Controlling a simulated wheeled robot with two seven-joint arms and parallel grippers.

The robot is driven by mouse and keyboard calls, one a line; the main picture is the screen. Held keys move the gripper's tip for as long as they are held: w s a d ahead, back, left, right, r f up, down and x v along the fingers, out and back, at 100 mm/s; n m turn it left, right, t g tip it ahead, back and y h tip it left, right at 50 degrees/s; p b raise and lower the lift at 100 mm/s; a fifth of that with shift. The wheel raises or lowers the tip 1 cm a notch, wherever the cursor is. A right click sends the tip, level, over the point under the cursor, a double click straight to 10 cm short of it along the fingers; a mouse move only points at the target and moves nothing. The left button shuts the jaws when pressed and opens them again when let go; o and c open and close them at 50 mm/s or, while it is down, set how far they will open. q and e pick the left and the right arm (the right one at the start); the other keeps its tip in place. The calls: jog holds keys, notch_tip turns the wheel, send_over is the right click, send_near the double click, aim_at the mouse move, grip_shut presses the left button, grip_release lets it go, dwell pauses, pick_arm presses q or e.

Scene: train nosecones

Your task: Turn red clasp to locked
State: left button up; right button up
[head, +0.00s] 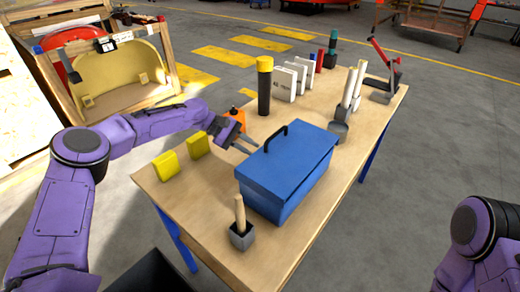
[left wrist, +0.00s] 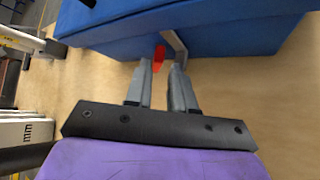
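A blue toolbox (head: 285,172) with a black handle stands on the wooden table. Its red clasp (left wrist: 159,58) shows in the left wrist view at the box's lower edge, beside a grey metal bracket (left wrist: 176,42). The clasp is hidden in the head view. My left gripper (head: 246,145) is at the box's far left side. In the left wrist view its two grey fingers (left wrist: 162,66) are apart. The clasp appears between their tips, nearer the left finger; I cannot tell whether they touch. My right gripper is out of view; only my right arm shows at lower right.
A black cylinder with a yellow top (head: 264,86) stands behind the box. A grey holder with a wooden handle (head: 241,235) stands in front. White boxes (head: 284,84) stand farther back.

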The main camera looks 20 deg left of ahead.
pick_arm(q)
jog(key=d+f, duration=0.1)
jog(key=w+d+f, duration=0.1)
jog(key=d+f, duration=0.1)
jog(key=shift+w+d+f+p, duration=0.1)
jog(key=shift+w+d+p, duration=0.15)
jog(key=shift+w+p, duration=0.1)
jog(key=shift+s, duration=0.3)
grip_shut()
jog(key=shift+f+b, duration=0.1)
jog(key=shift+b, duration=0.35)
jog(key=b, duration=0.1)
jog(key=t+h+b, duration=0.1)
jog(key=shift+a+f+m+b, duration=0.1)
jog(key=shift+f+m+b, duration=0.15)
jog(key=shift+m+b, duration=0.15)
jog(key=shift+r+t, duration=0.15)
jog(key=shift+t, duration=0.15)
jog(key=shift+r, duration=0.2)
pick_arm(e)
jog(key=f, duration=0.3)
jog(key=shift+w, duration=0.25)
